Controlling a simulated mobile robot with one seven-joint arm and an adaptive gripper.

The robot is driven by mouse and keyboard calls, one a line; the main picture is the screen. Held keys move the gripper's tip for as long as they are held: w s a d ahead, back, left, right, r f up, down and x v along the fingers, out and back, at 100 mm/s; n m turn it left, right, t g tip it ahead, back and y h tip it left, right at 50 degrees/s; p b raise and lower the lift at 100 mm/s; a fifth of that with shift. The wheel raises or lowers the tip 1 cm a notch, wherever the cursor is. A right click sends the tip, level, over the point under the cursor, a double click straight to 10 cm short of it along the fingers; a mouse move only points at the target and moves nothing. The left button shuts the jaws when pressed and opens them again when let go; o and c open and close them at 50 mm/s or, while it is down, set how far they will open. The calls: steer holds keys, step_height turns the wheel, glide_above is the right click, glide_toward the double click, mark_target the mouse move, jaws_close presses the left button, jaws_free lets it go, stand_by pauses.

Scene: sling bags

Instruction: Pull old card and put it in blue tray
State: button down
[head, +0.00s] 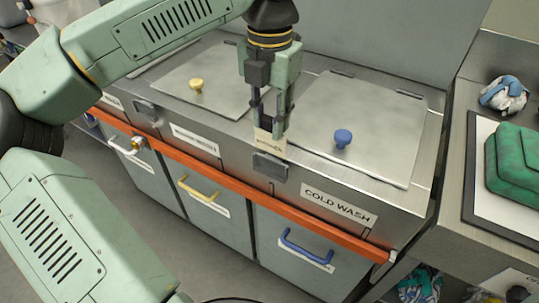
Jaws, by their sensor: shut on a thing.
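My gripper (269,125) points down at the front edge of the steel counter. It is shut on a small cream card (269,143) with dark print. The card hangs upright below the fingertips, and its top is partly hidden by them. Its lower edge is at the top of a grey holder (270,167) on the front face. I cannot tell whether the card is still inside the holder or just above it. No blue tray can be made out in this view.
A lid with a blue knob (342,137) lies right of my gripper, one with a yellow knob (196,85) left. A "COLD WASH" label (340,205) and an orange rail (320,227) run along the front. A green case (513,160) sits at the far right.

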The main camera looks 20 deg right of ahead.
steer(key=shift+r, duration=0.25)
steer(key=shift+r+p, duration=1.4)
steer(key=shift+r, duration=0.5)
steer(key=shift+f, duration=0.1)
